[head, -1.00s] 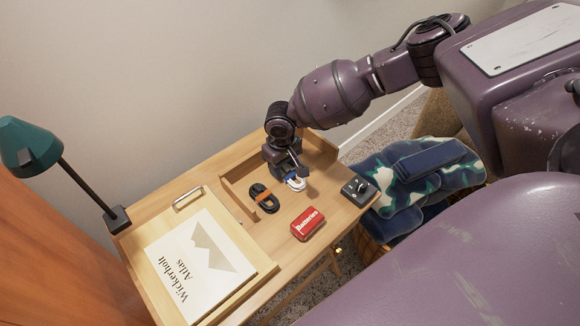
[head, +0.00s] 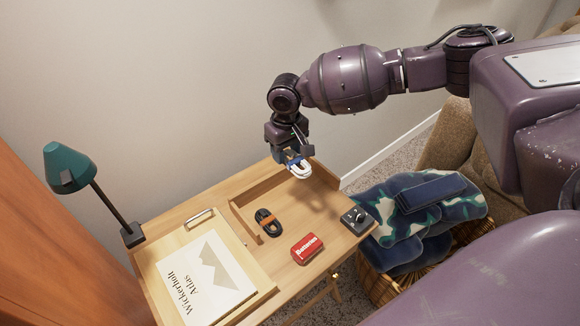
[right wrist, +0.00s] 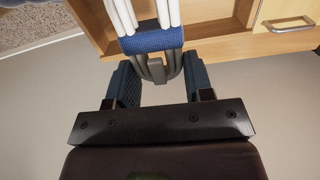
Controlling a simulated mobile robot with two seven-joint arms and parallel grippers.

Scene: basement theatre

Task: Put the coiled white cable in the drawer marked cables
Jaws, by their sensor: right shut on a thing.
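The coiled white cable (head: 302,170) has a blue wrap around it and hangs from my right gripper (head: 293,152) above the back of the desk. In the right wrist view the white cable (right wrist: 128,12) and its blue band (right wrist: 152,40) show between the fingers of my right gripper (right wrist: 154,85), which is shut on it. No drawer marked cables can be read in these frames. My left gripper is out of view.
On the desk (head: 190,217) are a black cable with an orange band (head: 268,222), a red Batteries box (head: 307,248), a small black device (head: 357,219), an atlas (head: 205,280) and a green lamp (head: 70,170). A basket with blue cloth (head: 425,215) stands at right.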

